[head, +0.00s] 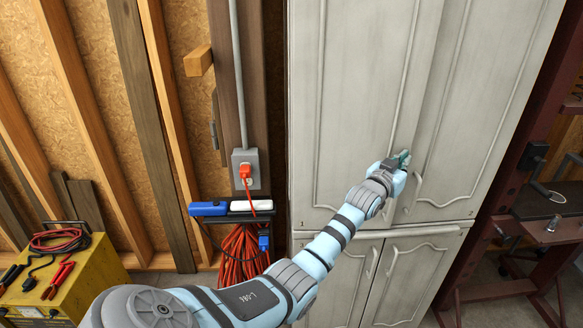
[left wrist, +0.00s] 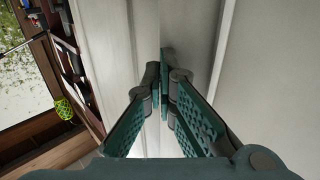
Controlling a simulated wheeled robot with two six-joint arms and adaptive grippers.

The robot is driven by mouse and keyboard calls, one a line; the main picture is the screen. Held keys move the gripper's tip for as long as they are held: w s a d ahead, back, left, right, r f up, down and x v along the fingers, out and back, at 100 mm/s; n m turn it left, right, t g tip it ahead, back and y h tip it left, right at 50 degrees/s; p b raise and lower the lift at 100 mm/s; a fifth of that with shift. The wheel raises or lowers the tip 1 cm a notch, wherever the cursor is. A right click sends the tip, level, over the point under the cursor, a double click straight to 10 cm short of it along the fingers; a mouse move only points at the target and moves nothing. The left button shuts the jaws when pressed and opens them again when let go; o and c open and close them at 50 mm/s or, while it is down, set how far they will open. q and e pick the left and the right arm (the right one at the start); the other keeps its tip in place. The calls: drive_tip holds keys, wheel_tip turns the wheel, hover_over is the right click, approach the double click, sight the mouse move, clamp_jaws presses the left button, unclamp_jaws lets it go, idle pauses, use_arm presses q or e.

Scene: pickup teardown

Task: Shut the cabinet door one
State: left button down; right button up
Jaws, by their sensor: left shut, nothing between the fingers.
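A tall pale grey cabinet (head: 475,225) has a left upper door (head: 350,95) and a right upper door (head: 490,100). The two meet near a vertical seam with slim handles. The upper doors look shut or nearly so; I cannot tell whether a small gap remains. My left gripper (head: 403,158) is at the lower part of this seam, by the handles. In the left wrist view its teal fingers (left wrist: 165,68) are together and empty, close against the pale door surface (left wrist: 265,60). Whether they touch it is unclear. My right gripper is not in view.
Lower cabinet doors (head: 345,275) sit below the upper ones. Left of the cabinet are a wall outlet (head: 245,168) with an orange plug, a coiled orange cord (head: 242,252) and a yellow box (head: 60,280). A dark red metal frame (head: 520,185) stands on the right.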

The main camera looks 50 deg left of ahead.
use_arm(q)
drive_tip(key=shift+w+a+r+b, duration=0.1)
drive_tip(key=shift+w+a+b, duration=0.2)
drive_tip(key=shift+w+a, duration=0.45)
drive_tip(key=shift+r, duration=0.1)
